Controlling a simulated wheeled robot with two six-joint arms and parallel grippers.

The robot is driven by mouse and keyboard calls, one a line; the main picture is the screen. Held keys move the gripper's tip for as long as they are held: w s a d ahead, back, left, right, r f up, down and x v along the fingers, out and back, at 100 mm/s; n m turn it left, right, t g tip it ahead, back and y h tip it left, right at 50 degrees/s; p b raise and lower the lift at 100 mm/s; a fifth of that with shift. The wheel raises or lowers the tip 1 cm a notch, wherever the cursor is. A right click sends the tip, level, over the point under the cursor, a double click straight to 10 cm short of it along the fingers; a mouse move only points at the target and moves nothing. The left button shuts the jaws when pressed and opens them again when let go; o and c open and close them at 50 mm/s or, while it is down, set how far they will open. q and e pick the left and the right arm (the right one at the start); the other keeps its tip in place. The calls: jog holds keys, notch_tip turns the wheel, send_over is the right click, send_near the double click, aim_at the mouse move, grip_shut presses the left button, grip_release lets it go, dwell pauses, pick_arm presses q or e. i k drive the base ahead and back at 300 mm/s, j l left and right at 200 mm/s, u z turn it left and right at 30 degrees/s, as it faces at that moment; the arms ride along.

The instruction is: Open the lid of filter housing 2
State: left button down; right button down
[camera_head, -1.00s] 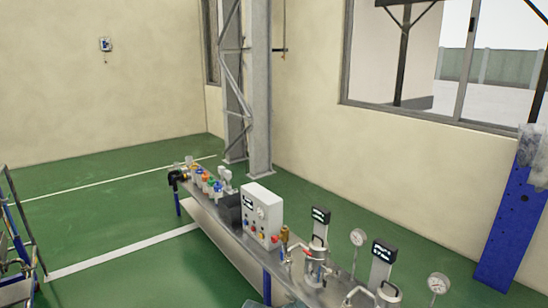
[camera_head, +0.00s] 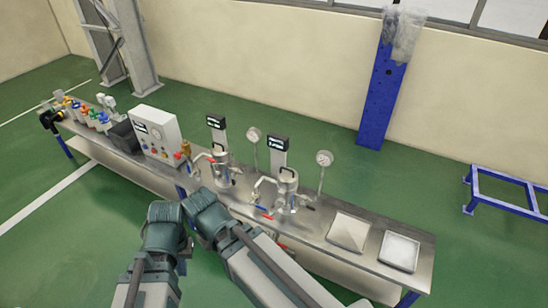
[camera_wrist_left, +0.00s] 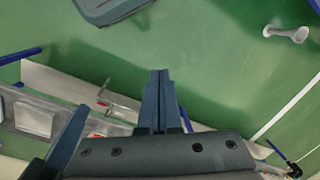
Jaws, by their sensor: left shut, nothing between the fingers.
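Two metal filter housings stand on the long steel bench (camera_head: 315,225) in the head view. One housing (camera_head: 222,172) is left of the other (camera_head: 287,188); both lids look closed. I cannot read which is housing 2. Each has a dark display on a post behind it, a gauge, and pipes with coloured valve handles. My left gripper (camera_wrist_left: 160,80) is shut and empty in the left wrist view, above the green floor and apart from the housings. Its fingers are not clear in the head view. My right gripper's fingers are not visible.
A white control box (camera_head: 158,132) and several small coloured-top parts (camera_head: 88,112) stand on the bench's left half. Two shallow trays, one (camera_head: 348,232) and another (camera_head: 400,250), lie at its right end. A blue column (camera_head: 385,100) and blue frame (camera_head: 505,185) stand behind. Green floor surrounds the bench.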

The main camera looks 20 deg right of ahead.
aim_at(288, 178)
jog(key=z, duration=1.15)
